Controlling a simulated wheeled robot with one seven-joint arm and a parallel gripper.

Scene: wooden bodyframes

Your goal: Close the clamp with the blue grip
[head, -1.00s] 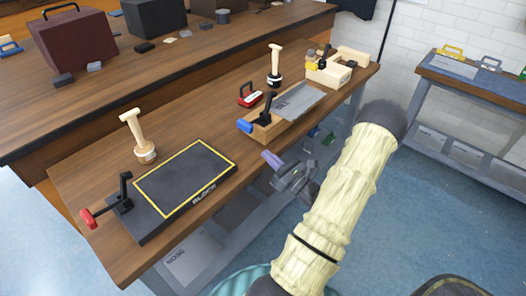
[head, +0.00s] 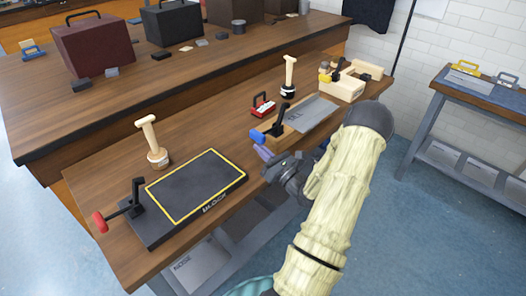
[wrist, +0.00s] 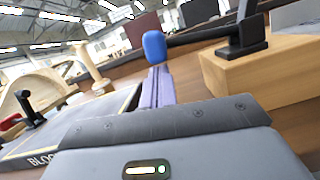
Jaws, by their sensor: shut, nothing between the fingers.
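The clamp with the blue grip (head: 257,137) is mounted on a wooden block (head: 289,135) near the table's front edge. Its handle sticks out level to the left, and a black part (head: 282,117) stands up from its base. In the wrist view the blue grip (wrist: 154,46) is just beyond my fingertips, with the black clamp base (wrist: 242,38) on the block at right. My gripper (head: 263,153) is shut and empty, its lavender fingers (wrist: 158,86) pressed together. In the head view the fingertips are just below the blue grip; I cannot tell if they touch it.
A red-grip clamp (head: 100,222) sits on a black board with a yellow outline (head: 195,185) at left. A stamp-like wooden tool (head: 151,140), a red-handled item (head: 262,106) and a pale wooden fixture (head: 350,83) stand on the table.

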